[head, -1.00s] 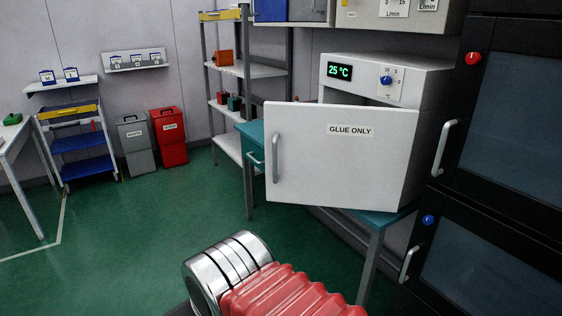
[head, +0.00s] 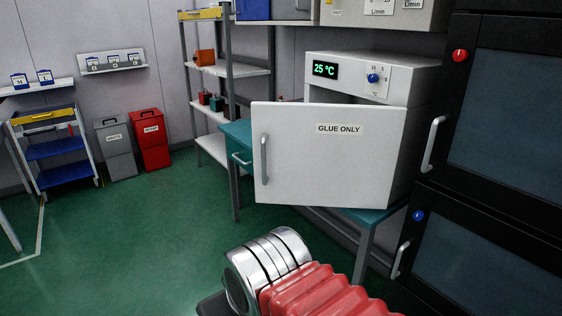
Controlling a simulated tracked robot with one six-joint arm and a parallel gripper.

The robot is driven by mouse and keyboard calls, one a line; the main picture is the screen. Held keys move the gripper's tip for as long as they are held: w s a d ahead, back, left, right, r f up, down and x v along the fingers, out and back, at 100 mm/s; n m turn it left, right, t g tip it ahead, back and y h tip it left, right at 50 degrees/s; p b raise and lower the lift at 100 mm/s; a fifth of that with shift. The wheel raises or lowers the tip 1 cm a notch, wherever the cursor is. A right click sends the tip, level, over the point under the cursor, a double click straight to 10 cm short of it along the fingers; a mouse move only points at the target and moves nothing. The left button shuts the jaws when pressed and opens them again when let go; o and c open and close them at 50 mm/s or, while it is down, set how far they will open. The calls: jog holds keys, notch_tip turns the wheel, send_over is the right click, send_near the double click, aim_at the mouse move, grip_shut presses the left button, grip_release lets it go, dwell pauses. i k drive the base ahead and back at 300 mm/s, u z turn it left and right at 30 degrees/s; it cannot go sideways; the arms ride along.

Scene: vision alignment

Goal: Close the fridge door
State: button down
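The fridge (head: 418,88) is a small white box on a teal table, with a green display reading 25 °C and a blue knob. Its white door (head: 325,165), labelled "GLUE ONLY", stands open toward me, hinged on the right. A grey vertical handle (head: 264,160) is on the door's left side. The dark opening shows a little above the door's top edge; the inside is mostly hidden. My arm, with a red ribbed sleeve and a silver ringed part, shows at the bottom. My gripper's fingers are not in view.
The teal table (head: 240,135) supports the fridge. Dark cabinets (head: 500,120) with handles stand close on the right. A shelf rack (head: 222,70) is behind. Grey (head: 115,148) and red (head: 150,138) bins and a blue cart (head: 55,150) stand left. The green floor (head: 140,235) in front is clear.

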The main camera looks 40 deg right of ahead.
aim_at(315, 155)
jog(key=i, duration=1)
jog(key=z, duration=0.05)
